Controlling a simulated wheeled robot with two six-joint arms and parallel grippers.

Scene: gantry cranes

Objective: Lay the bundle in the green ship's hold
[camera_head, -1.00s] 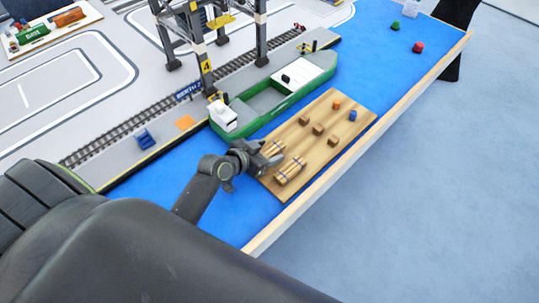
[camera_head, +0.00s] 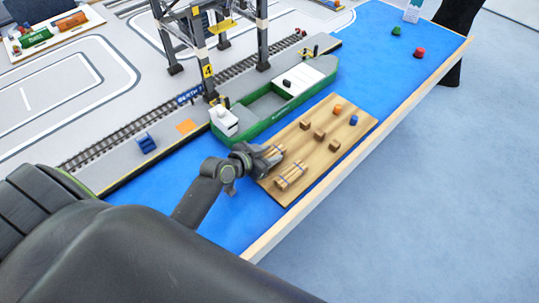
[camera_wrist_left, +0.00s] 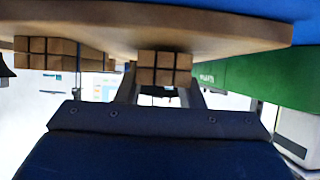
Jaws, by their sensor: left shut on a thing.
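The green ship (camera_head: 282,117) lies on the blue water beside the quay, with an open grey hold (camera_head: 263,108) between its white stern block and its white covered forward part. My left gripper (camera_head: 268,157) is low at the near left end of the wooden board, shut on a bundle of tan sticks (camera_head: 277,151). The gripper partly hides this bundle; its end shows between the fingers in the left wrist view (camera_wrist_left: 165,68), close to the board. A second strapped bundle (camera_head: 291,175) lies beside it on the board. The ship's green hull (camera_wrist_left: 250,75) fills the right of the wrist view.
The wooden board (camera_head: 333,153) carries several small brown blocks, an orange piece (camera_head: 337,109) and a blue piece (camera_head: 353,120). A gantry crane (camera_head: 208,70) stands over the quay behind the ship. Green and red buoys (camera_head: 419,52) sit far right on open blue water.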

